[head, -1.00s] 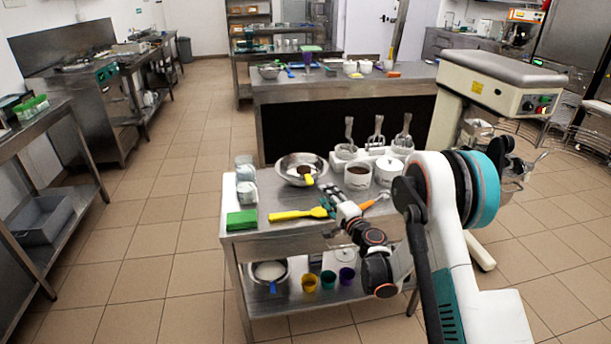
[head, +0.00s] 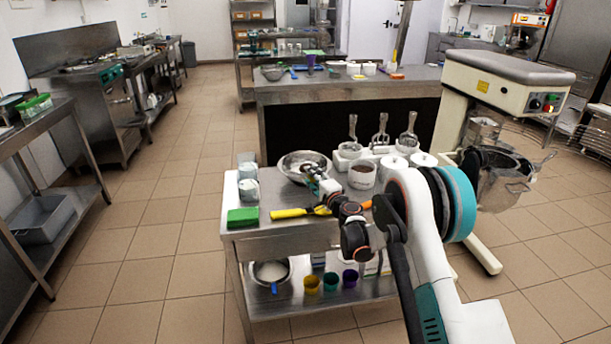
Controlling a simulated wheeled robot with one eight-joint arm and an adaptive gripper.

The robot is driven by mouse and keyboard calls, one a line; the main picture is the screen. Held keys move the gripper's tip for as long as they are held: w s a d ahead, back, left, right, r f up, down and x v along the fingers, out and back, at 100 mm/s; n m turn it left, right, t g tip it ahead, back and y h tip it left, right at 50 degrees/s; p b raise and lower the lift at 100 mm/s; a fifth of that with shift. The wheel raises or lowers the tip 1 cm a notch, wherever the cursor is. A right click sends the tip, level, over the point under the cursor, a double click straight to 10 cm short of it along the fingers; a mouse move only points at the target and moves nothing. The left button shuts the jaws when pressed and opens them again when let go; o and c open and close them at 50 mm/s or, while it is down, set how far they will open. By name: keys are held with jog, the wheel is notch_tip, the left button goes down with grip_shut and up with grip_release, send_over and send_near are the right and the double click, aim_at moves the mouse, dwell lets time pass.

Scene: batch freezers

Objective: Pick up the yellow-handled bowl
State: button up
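The steel bowl (head: 289,164) stands at the back of the metal cart's top, with white contents inside. Its yellow handle is hidden now behind my gripper. My gripper (head: 311,172) is at the front right rim of the bowl, where the handle was seen earlier. It overlaps the rim in the picture. The fingers are small and partly covered by the hand, so I cannot tell whether they are open or shut on the handle.
On the cart top (head: 290,233) are a green sponge (head: 242,217), a yellow brush (head: 290,213), glass jars (head: 248,189) and a white tub (head: 361,175). A blue-handled bowl (head: 271,272) and small cups (head: 331,281) are on the lower shelf. The floor left is clear.

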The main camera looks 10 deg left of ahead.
grip_shut()
jog(key=shift+r, duration=0.1)
